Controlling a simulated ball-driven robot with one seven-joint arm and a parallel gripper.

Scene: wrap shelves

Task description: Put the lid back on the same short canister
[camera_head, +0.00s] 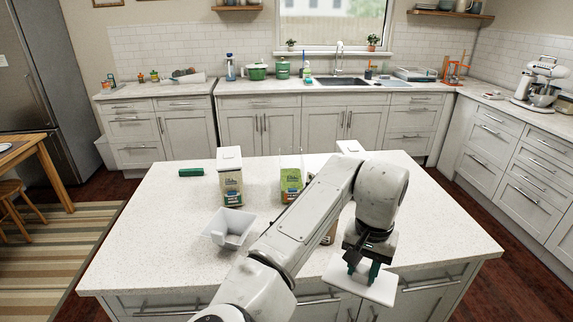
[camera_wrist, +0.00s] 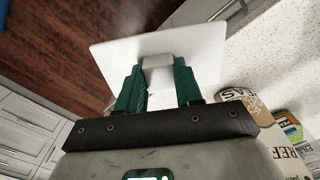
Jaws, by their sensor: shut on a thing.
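My gripper (camera_head: 368,270) is shut on the raised grip of a flat white lid (camera_head: 378,288). In the wrist view, the green fingers of my gripper (camera_wrist: 159,80) pinch the lid (camera_wrist: 205,48) from both sides. The lid is held in the air by the island's front edge, apart from any canister. A light container with large dark letters (camera_wrist: 285,155) shows in part at the right of the wrist view. In the head view, a brownish item (camera_head: 329,237) is mostly hidden behind my arm; I cannot tell whether it is the short canister.
Another white top (camera_head: 350,146) shows behind my arm. The counter's left side is clear.

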